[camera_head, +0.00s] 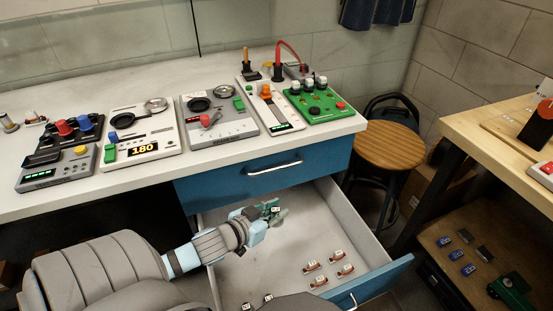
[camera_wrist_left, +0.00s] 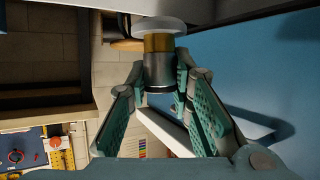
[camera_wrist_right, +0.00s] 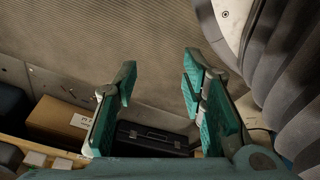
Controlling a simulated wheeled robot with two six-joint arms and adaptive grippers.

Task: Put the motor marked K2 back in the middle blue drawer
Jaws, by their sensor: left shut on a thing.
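My left gripper (camera_head: 268,212) is shut on a motor (camera_wrist_left: 158,72), a grey cylinder with a brass band and a pale disc at its end. In the head view it is over the open blue-fronted drawer (camera_head: 375,284), above its floor. A small pale label shows at the fingers, but I cannot read its mark. The drawer is pulled out below a shut blue drawer (camera_head: 270,177). My right gripper (camera_wrist_right: 158,80) is open and empty in the right wrist view; it is not visible in the head view.
The drawer's middle floor is bare. Instruments crowd the white bench (camera_head: 60,205) above. A stool (camera_head: 388,146) and a wooden table (camera_head: 500,130) stand at right.

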